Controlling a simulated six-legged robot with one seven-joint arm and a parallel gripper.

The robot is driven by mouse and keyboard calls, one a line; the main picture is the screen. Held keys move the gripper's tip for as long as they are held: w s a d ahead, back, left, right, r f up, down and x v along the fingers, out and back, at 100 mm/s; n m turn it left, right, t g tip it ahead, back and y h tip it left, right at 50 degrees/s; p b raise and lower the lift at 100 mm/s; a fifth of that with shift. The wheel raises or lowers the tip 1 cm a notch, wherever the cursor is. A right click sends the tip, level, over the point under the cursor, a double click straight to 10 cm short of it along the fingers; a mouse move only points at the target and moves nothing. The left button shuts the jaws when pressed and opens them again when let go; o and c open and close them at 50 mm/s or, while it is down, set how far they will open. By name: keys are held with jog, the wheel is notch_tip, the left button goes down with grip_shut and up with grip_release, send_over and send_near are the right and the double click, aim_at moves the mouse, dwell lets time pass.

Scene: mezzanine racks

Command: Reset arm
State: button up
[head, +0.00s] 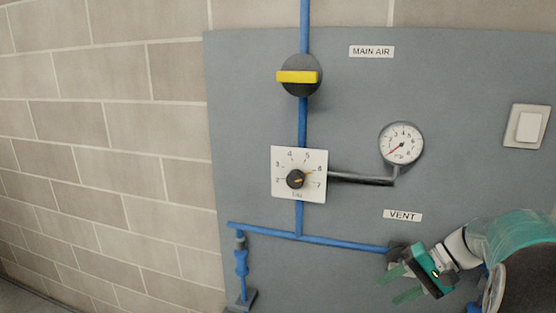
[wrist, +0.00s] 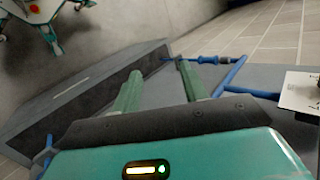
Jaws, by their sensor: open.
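My gripper (head: 398,284) is at the lower right of the head view, in front of the grey panel, just below the VENT label (head: 402,215). Its two green fingers are apart with nothing between them. The wrist view also shows my gripper (wrist: 157,85) open and empty, with the grey panel (wrist: 262,80) and blue pipe beyond the fingers. In the head view a dark round part (head: 397,250) at the end of the blue pipe lies close to the gripper and is partly hidden by it.
The grey panel (head: 240,120) carries a yellow-handled valve (head: 298,77), a dial plate with black knob (head: 296,179), a gauge (head: 401,144), a white switch (head: 528,127) and blue pipes (head: 320,241). A blue fitting (head: 241,264) hangs at lower left. The block wall (head: 110,120) on the left is bare.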

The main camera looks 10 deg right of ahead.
jog(key=s+a+r+n+t+h, duration=0.1)
jog(key=s+a+n+h, duration=0.2)
jog(key=a, duration=0.8)
jog(key=s+a+r+n+t+h, duration=0.1)
jog(key=s+a+h, duration=0.4)
jog(key=a, duration=0.6)
jog(key=s+r+n, duration=0.1)
jog(key=s+n, duration=0.1)
jog(key=shift+s+a+r+n, duration=0.15)
jog(key=shift+s+a+n, duration=0.1)
jog(key=shift+a+n, duration=0.15)
jog(key=shift+c, duration=0.8)
